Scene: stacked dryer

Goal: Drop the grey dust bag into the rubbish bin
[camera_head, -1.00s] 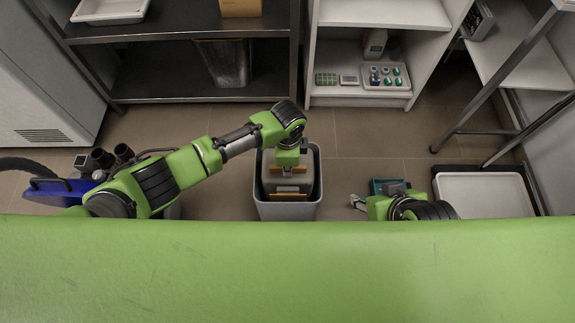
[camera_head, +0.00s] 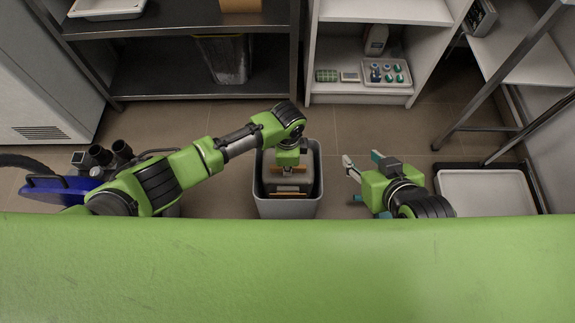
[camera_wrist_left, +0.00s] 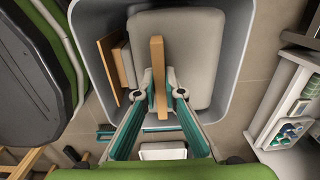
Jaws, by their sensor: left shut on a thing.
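The grey dust bag (camera_head: 303,178) is within the rim outline of the grey rubbish bin (camera_head: 288,210). My left gripper (camera_head: 287,167) is above it, pointing down. In the left wrist view the bag (camera_wrist_left: 200,45) shows inside the bin's walls (camera_wrist_left: 236,50), and my left gripper (camera_wrist_left: 162,92) is shut on its tan tab (camera_wrist_left: 158,75). How deep the bag hangs, and whether it touches the bottom, I cannot tell. My right gripper (camera_head: 362,160) is open and empty, to the right of the bin, its fingers apart.
A black shelf (camera_head: 160,90) and a white shelf unit (camera_head: 360,98) stand behind the bin. A blue machine (camera_head: 62,190) is at the left. A white tray (camera_head: 487,190) lies at the right. Bare floor (camera_head: 370,130) lies between bin and shelves.

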